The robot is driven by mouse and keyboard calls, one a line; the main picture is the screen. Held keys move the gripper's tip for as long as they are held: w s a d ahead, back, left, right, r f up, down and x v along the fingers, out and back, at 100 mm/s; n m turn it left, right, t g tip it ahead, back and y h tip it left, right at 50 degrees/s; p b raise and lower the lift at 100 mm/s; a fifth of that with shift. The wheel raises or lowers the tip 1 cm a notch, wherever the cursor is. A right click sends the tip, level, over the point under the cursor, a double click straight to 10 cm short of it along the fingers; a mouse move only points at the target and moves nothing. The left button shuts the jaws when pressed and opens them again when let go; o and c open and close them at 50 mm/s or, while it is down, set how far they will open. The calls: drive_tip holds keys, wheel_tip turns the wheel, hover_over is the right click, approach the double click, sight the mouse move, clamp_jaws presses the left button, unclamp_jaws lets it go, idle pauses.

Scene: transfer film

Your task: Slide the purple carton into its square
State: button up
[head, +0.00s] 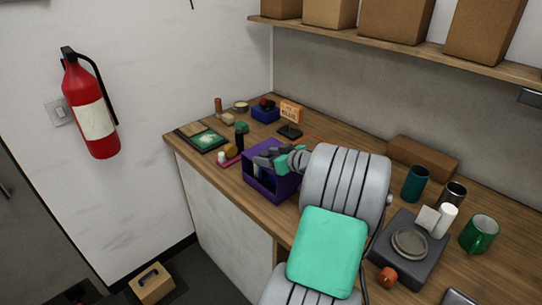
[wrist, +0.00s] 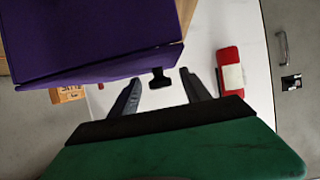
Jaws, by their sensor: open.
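The purple carton (head: 286,187) stands on the wooden counter near its front edge, open at the side facing me, with dark items inside. Its purple wall also fills the upper left of the wrist view (wrist: 85,35). My gripper (head: 265,158) is at the carton's top in the head view. In the wrist view the two fingers of my gripper (wrist: 160,77) are spread apart with nothing held, below and right of the carton wall; I cannot tell whether they touch it. A thin orange line (head: 318,141) shows on the counter behind my arm; most of any square there is hidden.
A small sign (head: 291,112), a blue bin (head: 265,114), a green-topped bottle (head: 241,137) and a green card (head: 207,140) lie beyond the carton. A dark scale (head: 410,262), a green mug (head: 479,235) and cups stand right of my arm. A cardboard box (head: 423,157) lies by the wall.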

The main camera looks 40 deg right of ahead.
drive_tip(key=shift+c, duration=0.4)
clamp_jaws()
